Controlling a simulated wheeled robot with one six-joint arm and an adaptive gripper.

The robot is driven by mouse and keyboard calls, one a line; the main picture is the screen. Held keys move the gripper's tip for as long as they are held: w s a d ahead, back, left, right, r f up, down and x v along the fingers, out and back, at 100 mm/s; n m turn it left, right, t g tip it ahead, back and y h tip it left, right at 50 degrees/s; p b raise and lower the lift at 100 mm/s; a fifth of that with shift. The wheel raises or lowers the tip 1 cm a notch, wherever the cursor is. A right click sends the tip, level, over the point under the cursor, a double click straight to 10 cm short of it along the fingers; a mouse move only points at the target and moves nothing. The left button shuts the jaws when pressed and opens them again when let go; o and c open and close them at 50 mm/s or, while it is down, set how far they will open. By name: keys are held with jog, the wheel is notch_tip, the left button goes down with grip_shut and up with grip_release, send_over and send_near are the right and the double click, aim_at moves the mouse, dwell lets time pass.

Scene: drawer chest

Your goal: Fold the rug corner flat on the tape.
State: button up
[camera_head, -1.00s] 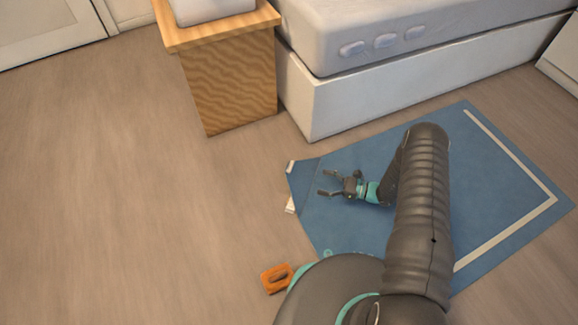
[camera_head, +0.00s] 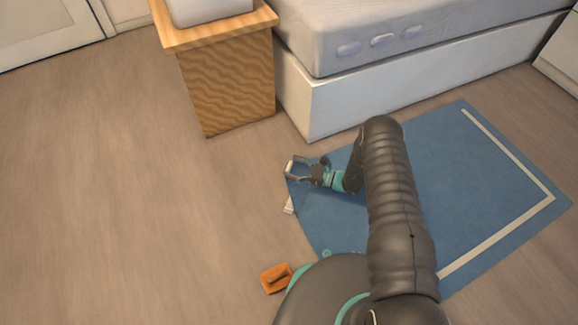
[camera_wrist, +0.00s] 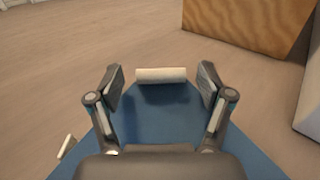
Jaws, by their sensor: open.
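The blue rug (camera_head: 470,190) lies on the floor, with a pale stripe along its right and lower sides. Its left end (camera_wrist: 155,115), toward the corner, shows between my fingers in the wrist view; I cannot tell how far it is raised. A white strip (camera_wrist: 162,75), perhaps tape, sits at the tip of that end. A second white piece (camera_head: 289,205) lies at the rug's left edge and also shows in the wrist view (camera_wrist: 66,147). My gripper (camera_head: 289,171) is open over the left end, its fingertips (camera_wrist: 161,80) on either side of the first strip, holding nothing.
A wooden nightstand (camera_head: 228,90) and the white bed base (camera_head: 350,105) stand just beyond the rug. An orange object (camera_head: 276,278) lies on the floor near my base. The floor to the left is clear.

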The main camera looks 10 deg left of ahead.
jog(key=shift+w+a, duration=0.1)
jog(key=shift+a, duration=0.8)
